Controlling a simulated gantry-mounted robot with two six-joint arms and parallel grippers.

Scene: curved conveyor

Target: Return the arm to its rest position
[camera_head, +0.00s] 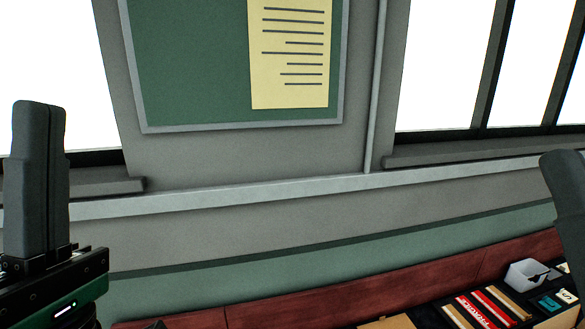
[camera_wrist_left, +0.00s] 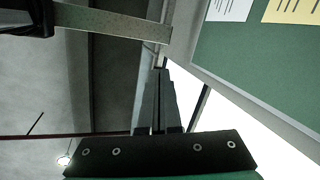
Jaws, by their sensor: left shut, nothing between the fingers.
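My left gripper (camera_head: 41,110) is raised at the left of the head view, with its dark fingers pointing up and pressed together. It also shows in the left wrist view (camera_wrist_left: 161,76), shut and empty, with the wall and window frame behind it. The tip of my right gripper (camera_head: 563,165) shows only in part at the right edge of the head view. Its other finger is out of the picture, so I cannot tell its opening. Neither gripper touches anything in view.
A green board (camera_head: 190,65) with a yellow sheet (camera_head: 290,55) hangs on the wall between bright windows. The space between the grippers is clear.

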